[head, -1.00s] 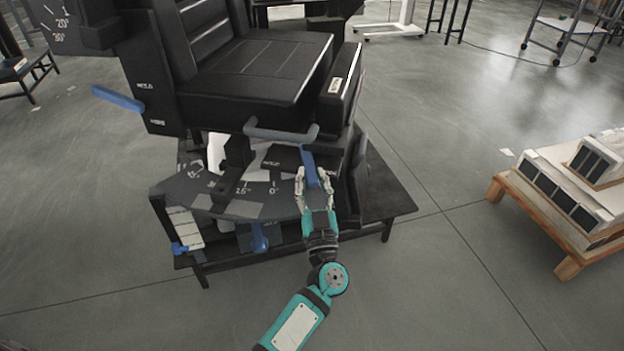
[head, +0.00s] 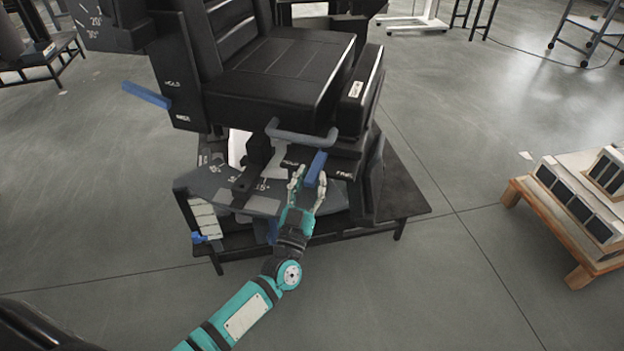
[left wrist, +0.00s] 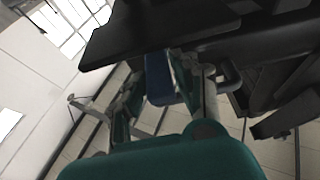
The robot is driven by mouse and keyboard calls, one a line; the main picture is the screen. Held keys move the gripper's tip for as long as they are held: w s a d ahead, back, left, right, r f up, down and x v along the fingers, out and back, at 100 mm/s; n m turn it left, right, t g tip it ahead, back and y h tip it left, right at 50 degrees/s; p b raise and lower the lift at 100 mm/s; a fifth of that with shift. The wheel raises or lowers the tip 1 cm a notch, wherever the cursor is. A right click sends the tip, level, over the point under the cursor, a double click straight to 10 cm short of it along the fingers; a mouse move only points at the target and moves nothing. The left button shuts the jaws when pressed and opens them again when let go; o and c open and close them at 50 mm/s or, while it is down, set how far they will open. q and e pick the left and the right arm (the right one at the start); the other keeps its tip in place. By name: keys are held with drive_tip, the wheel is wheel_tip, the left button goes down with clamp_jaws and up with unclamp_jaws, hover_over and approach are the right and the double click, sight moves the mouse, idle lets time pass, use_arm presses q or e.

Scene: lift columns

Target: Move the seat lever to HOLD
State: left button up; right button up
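The blue seat lever (head: 315,168) sits under the front of the black seat (head: 285,75), its upper end leaning right. A HOLD label (head: 290,163) is on its left and a FREE label (head: 343,175) on its right. The lever's lower end points down and left, toward the HOLD side. My left gripper (head: 310,172) is open, with one finger on each side of the lever; I cannot tell whether either touches it. In the left wrist view the lever (left wrist: 185,78) shows between the fingers, nearer the right one. My right gripper is not in view.
A grey bar handle (head: 300,136) crosses just above the lever. Another blue lever (head: 147,94) sticks out at the backrest side. An angle scale plate (head: 225,190) lies left of the gripper. A wooden pallet (head: 545,215) stands at right; the floor between is clear.

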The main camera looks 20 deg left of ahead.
use_arm(q)
drive_tip(key=o, duration=0.3)
drive_tip(key=v, duration=1.2)
